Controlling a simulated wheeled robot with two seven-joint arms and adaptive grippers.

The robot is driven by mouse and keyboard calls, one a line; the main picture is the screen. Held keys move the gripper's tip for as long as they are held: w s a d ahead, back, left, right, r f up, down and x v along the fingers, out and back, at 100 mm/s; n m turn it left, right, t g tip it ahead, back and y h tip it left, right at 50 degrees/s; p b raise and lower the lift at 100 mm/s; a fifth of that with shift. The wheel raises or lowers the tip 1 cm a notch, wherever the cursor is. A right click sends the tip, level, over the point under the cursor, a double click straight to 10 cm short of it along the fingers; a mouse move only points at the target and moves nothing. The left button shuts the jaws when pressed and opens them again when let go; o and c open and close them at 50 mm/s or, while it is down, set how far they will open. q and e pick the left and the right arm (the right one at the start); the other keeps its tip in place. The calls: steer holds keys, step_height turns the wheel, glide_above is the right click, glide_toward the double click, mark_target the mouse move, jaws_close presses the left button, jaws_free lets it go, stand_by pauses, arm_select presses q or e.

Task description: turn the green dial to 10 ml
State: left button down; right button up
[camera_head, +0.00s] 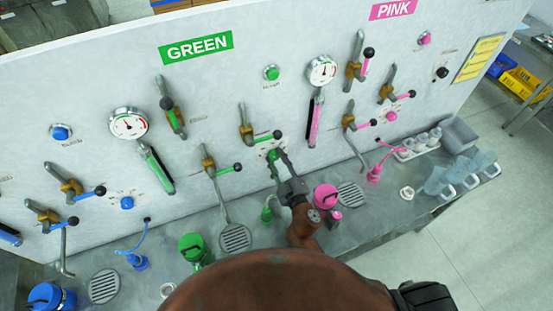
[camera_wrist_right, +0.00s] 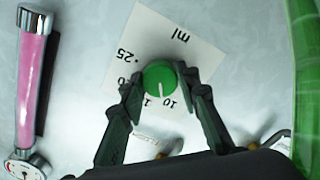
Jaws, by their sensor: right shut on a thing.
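The green dial (camera_wrist_right: 160,78) sits on a white scale card (camera_wrist_right: 190,50) marked in ml on the wall panel. In the wrist view its white pointer line points between the 1 and the 10. My right gripper (camera_wrist_right: 163,82) is shut on the dial, one finger on each side; the dial's knob face shows between the fingertips. In the head view my right gripper (camera_head: 277,157) reaches the panel below the green-handled valves, and its fingers partly cover the dial and card.
A green-handled valve (camera_head: 262,135) is close above my right gripper. A pink container (camera_head: 326,196) stands on the bench just right of my wrist. A round drain grate (camera_head: 235,238) and a green container (camera_head: 193,248) are to the left.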

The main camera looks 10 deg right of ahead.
steer(key=shift+n, duration=1)
steer(key=o, duration=1.1)
steer(key=shift+o, duration=0.2)
steer(key=s+d, duration=0.2)
steer(key=s, duration=0.9)
steer(key=shift+s+d, duration=0.2)
steer(key=shift+s, duration=0.2)
